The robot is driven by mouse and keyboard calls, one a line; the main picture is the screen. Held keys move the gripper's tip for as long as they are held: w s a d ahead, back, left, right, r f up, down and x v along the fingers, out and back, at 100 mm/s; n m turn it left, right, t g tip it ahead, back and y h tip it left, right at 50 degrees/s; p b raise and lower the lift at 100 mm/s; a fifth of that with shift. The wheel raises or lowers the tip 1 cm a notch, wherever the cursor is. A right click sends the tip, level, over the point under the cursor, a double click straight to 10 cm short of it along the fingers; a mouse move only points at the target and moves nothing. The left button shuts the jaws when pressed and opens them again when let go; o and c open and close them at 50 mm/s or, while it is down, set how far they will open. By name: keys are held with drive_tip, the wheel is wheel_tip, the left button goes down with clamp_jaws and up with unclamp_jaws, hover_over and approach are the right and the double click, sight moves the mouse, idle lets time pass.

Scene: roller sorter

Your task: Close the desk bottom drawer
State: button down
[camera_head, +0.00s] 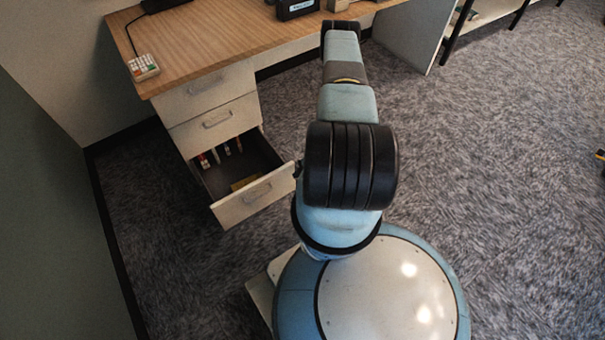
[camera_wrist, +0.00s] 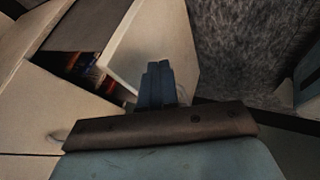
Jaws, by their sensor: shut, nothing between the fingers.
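The desk's bottom drawer (camera_head: 255,200) is pulled out in the head view, its pale front with a grey handle standing well clear of the cabinet. Inside its dark box lie several small items, some red and white, and a yellowish one near the front. The wrist view shows a pale panel that looks like the drawer front (camera_wrist: 155,45), with the dark interior to its left. My gripper (camera_wrist: 159,72) has its dark fingers together and empty, overlapping the lower part of that panel; I cannot tell whether they touch it. In the head view my arm mostly hides the gripper.
The top drawer (camera_head: 205,92) and middle drawer (camera_head: 214,122) are shut. The wooden desktop (camera_head: 200,45) carries a small keypad-like object (camera_head: 143,67) and a dark device (camera_head: 296,8). A wall is at left.

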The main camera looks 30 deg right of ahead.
sight(288, 172)
drive_tip(key=shift+w+d+r, duration=0.1)
drive_tip(key=shift+w, duration=1.55)
